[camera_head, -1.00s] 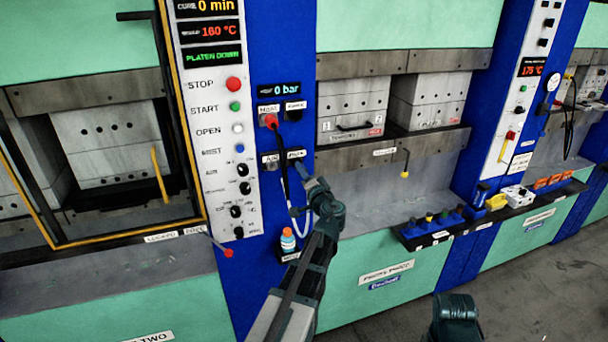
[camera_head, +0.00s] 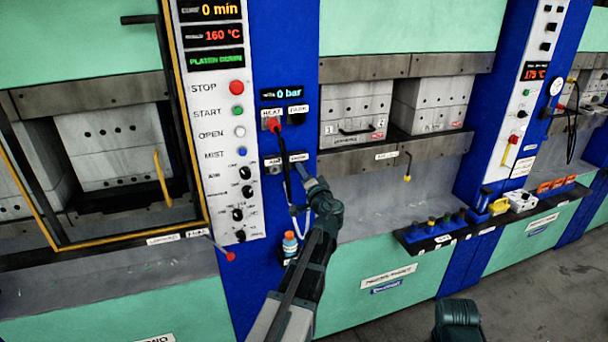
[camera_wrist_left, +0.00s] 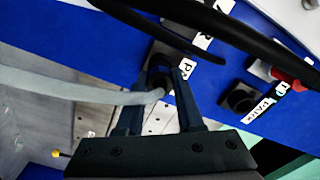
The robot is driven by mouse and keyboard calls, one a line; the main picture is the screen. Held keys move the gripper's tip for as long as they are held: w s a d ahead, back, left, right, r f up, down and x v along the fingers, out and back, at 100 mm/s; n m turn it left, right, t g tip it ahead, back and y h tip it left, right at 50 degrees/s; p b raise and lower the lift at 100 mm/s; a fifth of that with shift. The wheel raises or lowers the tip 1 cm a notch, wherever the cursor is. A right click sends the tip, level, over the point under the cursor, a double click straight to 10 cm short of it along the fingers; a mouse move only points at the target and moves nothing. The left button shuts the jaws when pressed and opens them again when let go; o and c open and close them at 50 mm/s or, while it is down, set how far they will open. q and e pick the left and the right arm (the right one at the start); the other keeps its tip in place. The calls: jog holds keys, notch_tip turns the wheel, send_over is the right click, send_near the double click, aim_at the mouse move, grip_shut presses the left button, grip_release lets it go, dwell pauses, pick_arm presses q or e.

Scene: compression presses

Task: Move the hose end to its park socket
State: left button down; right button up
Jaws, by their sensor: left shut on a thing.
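My left gripper (camera_head: 308,183) is in front of the blue panel, just below the lower pair of sockets. In the left wrist view its fingers (camera_wrist_left: 162,76) are shut around the end of a pale grey hose (camera_wrist_left: 75,92). The hose hangs in a loop below the gripper in the head view (camera_head: 297,230). The fingertips are close to a dark socket with a label resembling PARK (camera_wrist_left: 187,66). The fingers hide the hose end, so I cannot tell whether it sits in the socket.
A red plug (camera_head: 274,124) sits at the upper HEAT socket with a black hose hanging from it. The black hose crosses close to the camera in the left wrist view (camera_wrist_left: 215,30). A tool shelf (camera_head: 435,240) is at the right.

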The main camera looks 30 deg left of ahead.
pick_arm(q)
jog(key=shift+c, duration=2.3)
grip_release()
jog(key=v, duration=1.3)
jog(key=shift+d, duration=0.3)
jog(key=shift+s, duration=0.2)
jog(key=s+d+f+n+g+h, duration=0.1)
jog(key=s+d+f+g+h, duration=0.35)
jog(key=d+f, duration=0.3)
jog(key=s+d+f+g+h, duration=0.3)
jog(key=s+d+f, duration=0.2)
jog(key=d+f, duration=0.3)
jog(key=s+d+f+m+g+h, duration=0.2)
jog(key=s+d+f+g+h, duration=0.2)
jog(key=s+d, duration=0.7)
notch_tip(320, 180, down, 2)
jog(key=d+h, duration=0.1)
jog(key=d, duration=0.1)
jog(key=shift+d+f+m+g, duration=0.2)
jog(key=shift+d+m+g, duration=0.1)
jog(key=shift+d+g, duration=0.05)
